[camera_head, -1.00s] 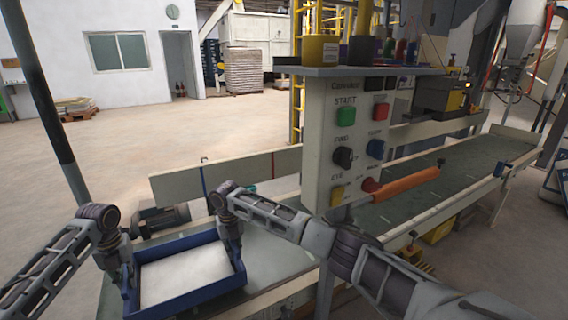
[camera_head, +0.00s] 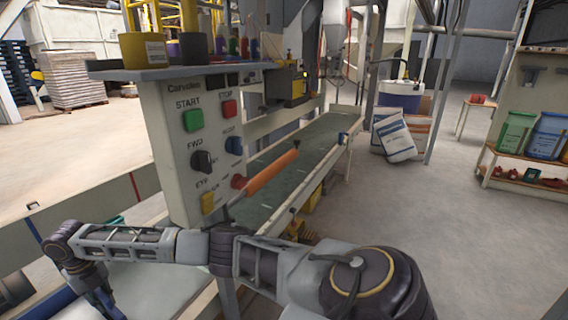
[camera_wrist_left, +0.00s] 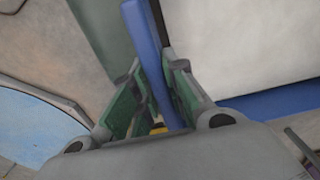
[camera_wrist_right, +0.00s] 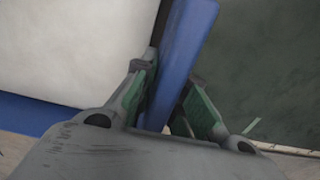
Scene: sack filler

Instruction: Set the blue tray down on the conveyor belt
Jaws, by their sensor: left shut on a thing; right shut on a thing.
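The blue tray shows only in part at the bottom left of the head view, where its pale inside (camera_head: 85,308) is cut by the frame edge. My right gripper (camera_head: 100,298) is at its right side; in the right wrist view its green-padded fingers (camera_wrist_right: 166,88) are shut on the tray's blue wall (camera_wrist_right: 187,35). In the left wrist view my left gripper (camera_wrist_left: 157,82) is shut on the opposite blue wall (camera_wrist_left: 143,35). The green conveyor belt (camera_head: 310,143) runs away to the back right; it also shows beside the tray in the right wrist view (camera_wrist_right: 265,60). I cannot tell whether the tray touches it.
A control panel (camera_head: 180,165) with buttons and an orange-handled lever (camera_head: 270,173) stands close behind my right arm. A shelf (camera_head: 170,68) with jars tops it.

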